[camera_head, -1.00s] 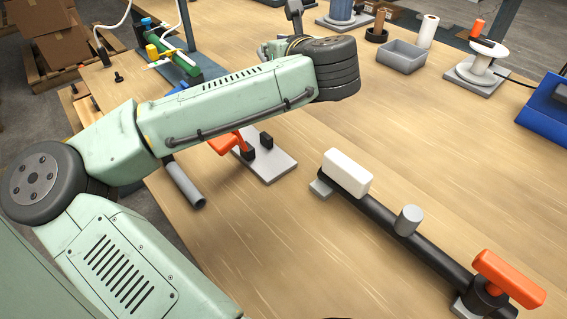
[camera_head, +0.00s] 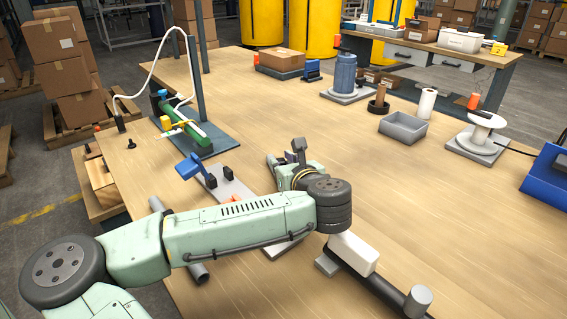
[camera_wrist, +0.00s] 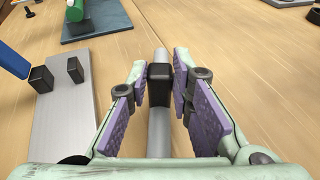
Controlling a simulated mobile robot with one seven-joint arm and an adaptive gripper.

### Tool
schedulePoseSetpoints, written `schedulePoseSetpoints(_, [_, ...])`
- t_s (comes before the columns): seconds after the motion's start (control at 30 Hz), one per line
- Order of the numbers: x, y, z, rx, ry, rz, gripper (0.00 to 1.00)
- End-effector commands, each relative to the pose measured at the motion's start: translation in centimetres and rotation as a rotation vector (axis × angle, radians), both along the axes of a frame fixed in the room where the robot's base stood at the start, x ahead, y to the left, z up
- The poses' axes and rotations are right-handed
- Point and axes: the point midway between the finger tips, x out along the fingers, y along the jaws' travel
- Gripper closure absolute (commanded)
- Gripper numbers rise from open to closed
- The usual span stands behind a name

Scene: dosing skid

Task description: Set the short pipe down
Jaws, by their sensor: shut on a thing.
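The short pipe (camera_wrist: 159,128) is a grey tube with a black block on it, seen in the wrist view running away between the fingers. My gripper (camera_wrist: 162,80) is shut on the black block, with one purple pad at each side. In the head view my gripper (camera_head: 285,160) is beyond my forearm, over the middle of the table, and the pipe there is mostly hidden. I cannot tell whether the pipe touches the table. A pale grey plate (camera_head: 234,187) with black blocks and a blue handle (camera_head: 189,166) lies left of my gripper.
Another grey tube (camera_head: 200,275) shows under my forearm near the table's left edge. A black pipe with a white block (camera_head: 354,252) lies at the front right. A green cylinder on a dark plate (camera_head: 195,130) stands back left. The wood right of my gripper is bare.

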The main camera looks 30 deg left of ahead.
Motion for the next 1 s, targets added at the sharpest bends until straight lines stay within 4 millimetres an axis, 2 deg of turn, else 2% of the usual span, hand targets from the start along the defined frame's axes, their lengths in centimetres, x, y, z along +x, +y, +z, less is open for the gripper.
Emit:
schedulePoseSetpoints(0.13, [0.00,0.01,-0.45,0.000,0.000,0.000,1.00])
schedulePoseSetpoints(0.17, [0.00,0.01,-0.36,0.000,0.000,0.000,0.79])
schedulePoseSetpoints(0.43, [0.00,0.01,-0.28,0.000,0.000,0.000,0.60])
schedulePoseSetpoints(1.0, [0.57,-0.13,0.39,0.000,0.001,-0.001,0.60])
